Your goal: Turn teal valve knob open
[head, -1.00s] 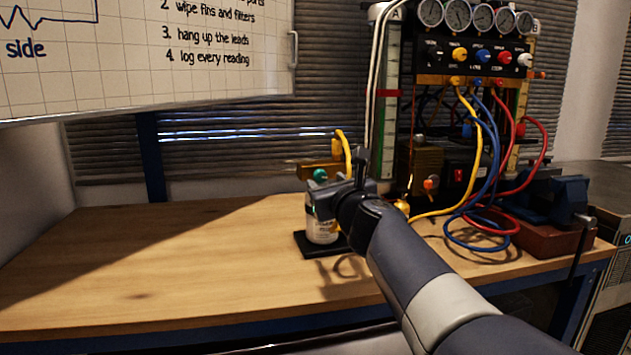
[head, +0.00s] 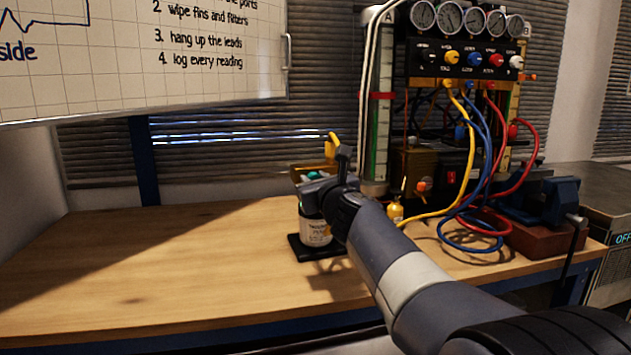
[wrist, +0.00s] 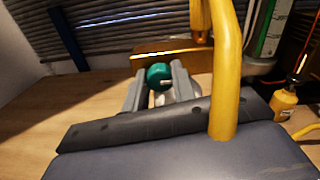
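The teal valve knob (wrist: 159,74) is round, with a small pale mark on its face. It sits in front of a brass block (wrist: 172,55) in the wrist view. In the head view a small part of the knob (head: 313,175) shows just above my gripper (head: 318,187). In the wrist view my gripper (wrist: 157,73) is open, with one finger on each side of the knob. The fingertips are close to the knob's sides; whether they touch it I cannot tell. The knob's lower part is partly hidden.
A labelled white cylinder (head: 316,230) stands on a black base below my gripper. The gauge panel (head: 468,55), with coloured hoses, and a blue vise (head: 545,200) are at the right. The bench's left side (head: 150,260) is clear.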

